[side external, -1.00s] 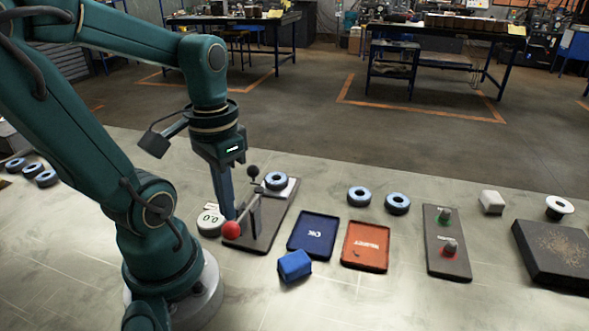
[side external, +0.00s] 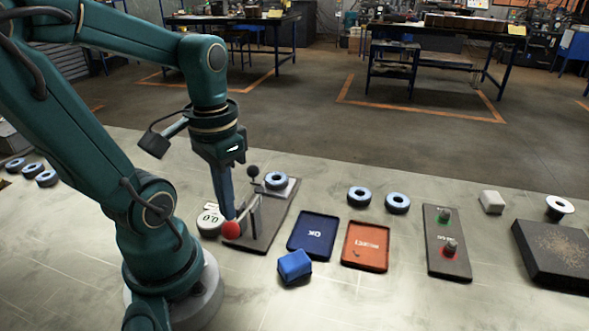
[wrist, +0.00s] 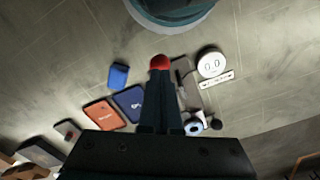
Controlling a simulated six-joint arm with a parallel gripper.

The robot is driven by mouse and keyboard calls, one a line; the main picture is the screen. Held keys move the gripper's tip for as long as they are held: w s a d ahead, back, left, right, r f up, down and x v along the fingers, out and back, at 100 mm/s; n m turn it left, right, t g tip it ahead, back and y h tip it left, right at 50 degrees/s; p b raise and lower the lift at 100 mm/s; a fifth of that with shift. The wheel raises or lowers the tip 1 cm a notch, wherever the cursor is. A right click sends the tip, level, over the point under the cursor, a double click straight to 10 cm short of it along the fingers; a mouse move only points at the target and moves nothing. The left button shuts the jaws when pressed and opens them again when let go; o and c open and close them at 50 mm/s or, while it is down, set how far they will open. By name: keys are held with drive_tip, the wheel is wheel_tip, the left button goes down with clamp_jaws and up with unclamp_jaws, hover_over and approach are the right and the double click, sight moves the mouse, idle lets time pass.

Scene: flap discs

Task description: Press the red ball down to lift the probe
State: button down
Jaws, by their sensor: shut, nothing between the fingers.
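The red ball (side external: 231,230) sits at the near end of the lever on a dark gauge stand (side external: 262,241). My gripper (side external: 229,216) is shut and empty, pointing down with its fingertips at the top of the ball; they look to be touching it. In the wrist view the ball (wrist: 160,62) shows just beyond the fingertips. A round white dial (side external: 209,221) beside the stand reads about 0.0; it also shows in the wrist view (wrist: 211,64). A blue-grey flap disc (side external: 276,180) lies on the stand's pale plate. The probe tip cannot be made out clearly.
A blue OK tray (side external: 313,235) and an orange tray (side external: 365,246) lie right of the stand, with a blue block (side external: 294,266) in front. Two discs (side external: 359,196) lie behind them. A panel with lit knobs (side external: 446,243) stands further right.

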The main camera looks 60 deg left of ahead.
drive_tip(key=shift+r, duration=0.1)
wheel_tip(320, 180, up, 9)
idle(0.7)
idle(0.4)
drive_tip(key=shift+f, duration=4.6)
drive_tip(key=shift+r, duration=0.1)
wheel_tip(320, 180, up, 9)
